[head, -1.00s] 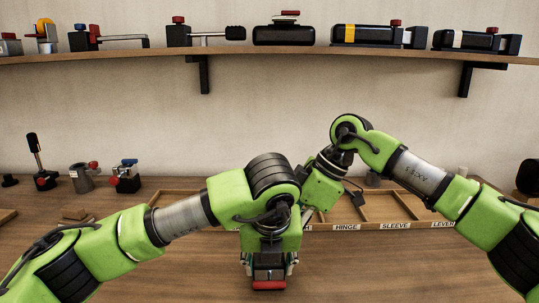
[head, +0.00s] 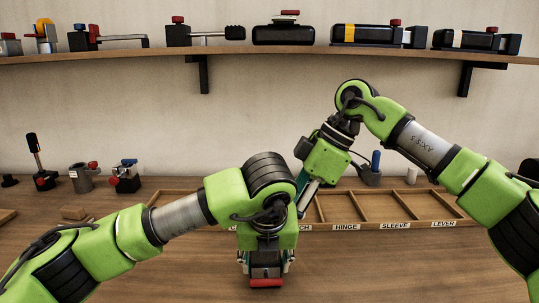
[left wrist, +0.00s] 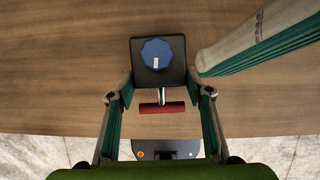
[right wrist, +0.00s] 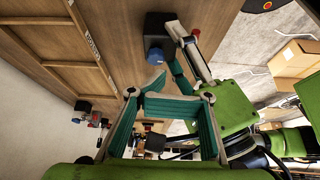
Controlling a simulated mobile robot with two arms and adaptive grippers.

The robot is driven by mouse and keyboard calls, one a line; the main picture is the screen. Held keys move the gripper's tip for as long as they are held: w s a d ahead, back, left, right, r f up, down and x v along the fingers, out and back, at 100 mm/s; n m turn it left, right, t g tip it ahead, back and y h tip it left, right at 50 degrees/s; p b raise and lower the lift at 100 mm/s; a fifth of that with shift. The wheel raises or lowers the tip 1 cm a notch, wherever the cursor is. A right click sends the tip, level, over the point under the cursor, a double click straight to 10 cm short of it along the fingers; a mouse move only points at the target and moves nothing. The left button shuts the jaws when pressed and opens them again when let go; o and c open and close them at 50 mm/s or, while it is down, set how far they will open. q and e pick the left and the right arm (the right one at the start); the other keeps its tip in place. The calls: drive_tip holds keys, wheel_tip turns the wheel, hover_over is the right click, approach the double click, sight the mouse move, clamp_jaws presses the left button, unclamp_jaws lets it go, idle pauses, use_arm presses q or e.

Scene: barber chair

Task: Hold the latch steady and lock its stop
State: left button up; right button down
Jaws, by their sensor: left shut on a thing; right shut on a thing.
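The latch (left wrist: 144,72) is a dark block with a blue knob (left wrist: 156,53) bearing a white mark, and a red bar (left wrist: 162,107) on its near side. In the head view the red bar (head: 266,283) shows under my left gripper (head: 266,262). My left gripper, in its wrist view (left wrist: 160,83), is shut on the latch, a finger at each side. My right gripper (right wrist: 168,106) has its teal fingers drawn in; what lies between them cannot be made out. One of its fingers (left wrist: 250,45) reaches in beside the latch, apart from the knob. The knob also shows in the right wrist view (right wrist: 155,54).
A divided wooden tray (head: 420,208) with labels lies behind my grippers. Small clamps (head: 125,178) stand at the back left. A blue-handled thing (head: 375,162) stands behind my right arm. A shelf (head: 270,53) holds several devices. The front right of the table is clear.

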use_arm(q)
drive_tip(key=shift+s+d, duration=0.25)
drive_tip(key=shift+d, duration=0.3)
drive_tip(key=shift+w+a+r, duration=0.1)
drive_tip(key=shift+a, duration=0.05)
drive_tip(key=shift+w+a+r, duration=0.1)
use_arm(e)
wheel_tip(320, 180, down, 6)
drive_tip(key=w, duration=0.2)
drive_tip(key=shift+w+a, duration=0.15)
drive_tip(key=shift+s+a, duration=0.25)
drive_tip(key=shift+a, duration=0.25)
idle(0.4)
use_arm(q)
drive_tip(key=shift+r, duration=0.1)
use_arm(e)
drive_tip(key=shift+s+a, duration=0.15)
drive_tip(key=shift+a, duration=0.05)
drive_tip(key=shift+s+f, duration=0.1)
drive_tip(key=shift+s, duration=0.2)
